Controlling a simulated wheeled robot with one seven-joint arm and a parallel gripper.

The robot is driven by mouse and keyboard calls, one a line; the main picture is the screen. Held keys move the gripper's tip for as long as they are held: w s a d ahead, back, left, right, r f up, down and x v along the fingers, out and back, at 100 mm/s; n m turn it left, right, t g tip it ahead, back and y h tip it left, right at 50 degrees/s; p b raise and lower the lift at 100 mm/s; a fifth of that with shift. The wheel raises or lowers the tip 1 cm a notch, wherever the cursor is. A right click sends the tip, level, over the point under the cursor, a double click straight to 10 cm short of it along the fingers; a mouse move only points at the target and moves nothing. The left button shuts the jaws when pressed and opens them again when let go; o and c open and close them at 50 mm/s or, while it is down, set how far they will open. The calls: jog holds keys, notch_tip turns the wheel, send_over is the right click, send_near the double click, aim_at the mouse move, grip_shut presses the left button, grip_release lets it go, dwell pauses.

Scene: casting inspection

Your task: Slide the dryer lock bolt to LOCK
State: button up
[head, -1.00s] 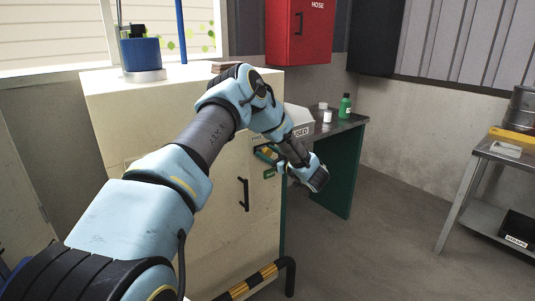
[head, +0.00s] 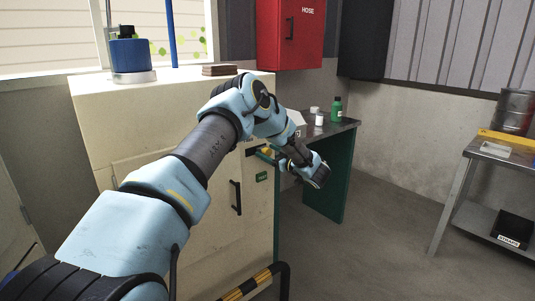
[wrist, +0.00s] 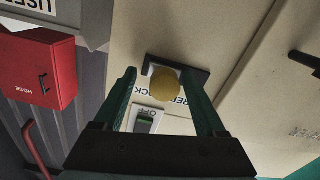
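The lock bolt shows a round brass-yellow knob (wrist: 165,86) on a dark plate (wrist: 196,76) in the wrist view. It is on the pale dryer cabinet (wrist: 235,55). A partly covered label beside it shows letters reading "OCK". My gripper (wrist: 162,76) is open, with one green finger on each side of the knob. A gap shows at the left finger; I cannot tell whether the right finger touches.
A switch marked OFF (wrist: 146,120) lies below the knob in the wrist view. A black door handle (head: 236,197) and a striped rail (head: 250,284) are on the cabinet's front side. A table (head: 338,128) with a green bottle (head: 337,109) stands behind.

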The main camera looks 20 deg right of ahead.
jog(key=b+v, duration=0.2)
jog(key=v, duration=0.8)
jog(key=shift+s+d, duration=0.2)
jog(key=shift+s, duration=0.15)
jog(key=w+a+r+m+h+p, duration=0.2)
jog(key=w+r+m+h, duration=0.2)
jog(key=w+r+h, duration=0.25)
jog(key=s+a+r+m+g+h+p, duration=0.1)
jog(key=s+a+r+m+g+h, duration=0.15)
jog(key=a+h, duration=0.2)
jog(key=s+a+f+m+g+y+p, duration=0.1)
jog(key=s+a+g, duration=1.1)
jog(key=s+a, duration=1.6)
jog(key=shift+s+a+f+m+y+p, duration=0.2)
jog(key=shift+s+m+y+p, duration=0.25)
jog(key=shift+y+p, duration=0.7)
